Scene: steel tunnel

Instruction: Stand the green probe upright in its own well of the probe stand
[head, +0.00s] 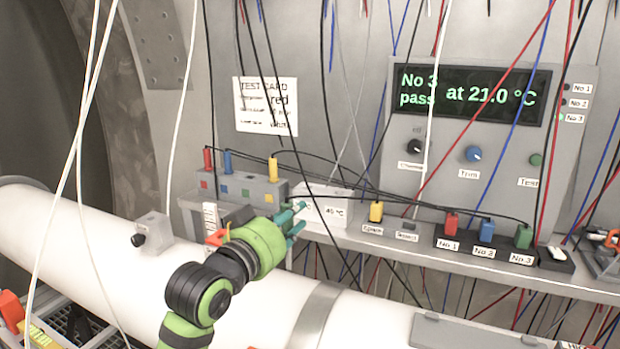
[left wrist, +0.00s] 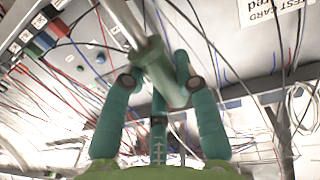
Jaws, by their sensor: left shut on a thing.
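The probe stand (head: 232,190) is a grey block on the shelf with coloured squares on its front. A red probe (head: 207,158), a blue probe (head: 227,160) and a yellow probe (head: 273,169) stand upright in it. No probe stands between the blue and yellow ones, above the green square. My left gripper (head: 296,222) is right of and in front of the stand, before a white box. In the left wrist view its teal fingers are shut on the green probe (left wrist: 160,72), whose metal shaft points up and left. In the head view the fingers mostly hide the probe. My right gripper is not in view.
The white box (head: 328,208) reads 40 °C. A yellow plug (head: 376,211) and the red, blue and green plugs (head: 524,236) stand along the shelf. The display (head: 470,93) reads "No 3 pass at 21.0 °C". Loose cables hang across the view. A white pipe (head: 90,240) runs below.

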